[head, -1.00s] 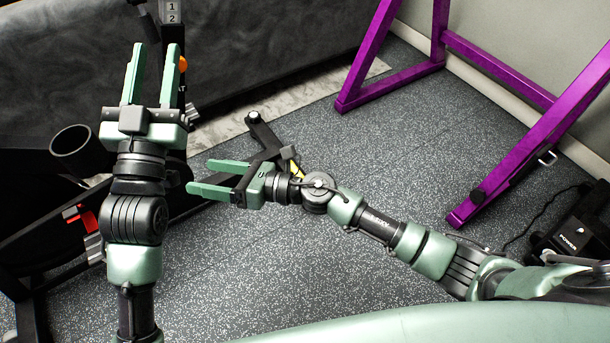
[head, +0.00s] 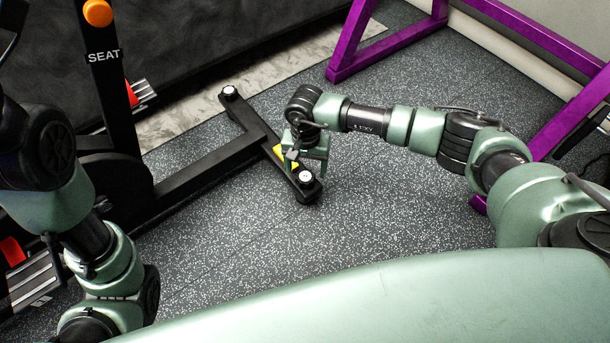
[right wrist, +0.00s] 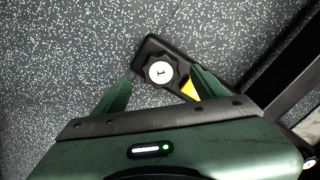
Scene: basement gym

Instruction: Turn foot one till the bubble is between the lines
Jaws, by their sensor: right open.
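Foot one is a black knob with a white cap marked 1 (right wrist: 160,72), at the end of a black floor bar (right wrist: 148,45). In the head view the same knob (head: 306,177) sits at the bar's near end. My right gripper (head: 307,168) points down over that end and is open. In the right wrist view its fingers (right wrist: 162,77) stand on either side of the knob, with gaps showing. A yellow piece (head: 280,153) lies on the bar beside the gripper, partly hidden. I cannot make out a bubble or lines. My left gripper is outside the picture.
A second knob (head: 229,90) is at the bar's far end. The black frame marked SEAT (head: 103,57), with an orange knob (head: 98,13), stands at left. A purple frame (head: 365,42) stands at the back right. The speckled floor around the near bar end is clear.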

